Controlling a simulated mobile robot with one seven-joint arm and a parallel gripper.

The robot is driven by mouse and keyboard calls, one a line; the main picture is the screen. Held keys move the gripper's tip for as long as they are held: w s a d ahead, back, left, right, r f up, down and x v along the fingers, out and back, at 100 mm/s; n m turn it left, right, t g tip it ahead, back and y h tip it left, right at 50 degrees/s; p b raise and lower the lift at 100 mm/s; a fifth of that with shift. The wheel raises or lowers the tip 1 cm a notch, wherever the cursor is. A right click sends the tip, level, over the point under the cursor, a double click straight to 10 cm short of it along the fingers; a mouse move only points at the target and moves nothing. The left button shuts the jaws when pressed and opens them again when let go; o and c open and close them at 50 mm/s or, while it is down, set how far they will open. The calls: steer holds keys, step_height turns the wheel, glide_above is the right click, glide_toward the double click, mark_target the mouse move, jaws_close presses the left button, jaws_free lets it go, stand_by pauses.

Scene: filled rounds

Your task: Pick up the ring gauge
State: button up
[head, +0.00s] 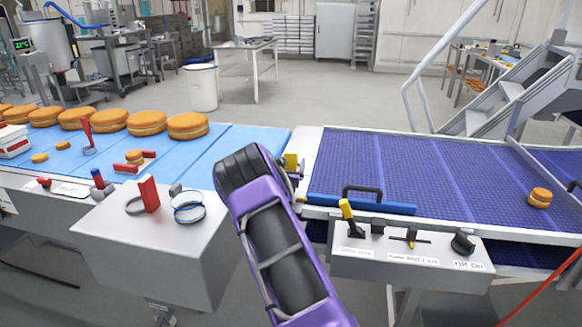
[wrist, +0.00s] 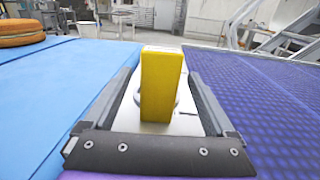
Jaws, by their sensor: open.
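A ring gauge with an upright yellow block handle (wrist: 161,88) stands on the pale strip between the two belts. Part of its metal ring shows behind the block in the wrist view. In the head view its yellow handle (head: 291,162) shows just beyond my arm's end, and the rest is mostly hidden. My gripper (wrist: 160,75) is open, with one finger on each side of the yellow block and a gap on both sides. In the head view my gripper (head: 293,172) is largely hidden by my purple arm.
Red-handled rings stand on the grey box (head: 165,260) and the left blue belt (head: 235,140). A bluish ring (head: 188,207) is also on the box. Large filled rounds (head: 188,126) line the left belt. A control box (head: 400,262) fronts the purple-blue belt (head: 400,165).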

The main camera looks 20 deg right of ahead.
steer(key=shift+x, duration=0.8)
jaws_close()
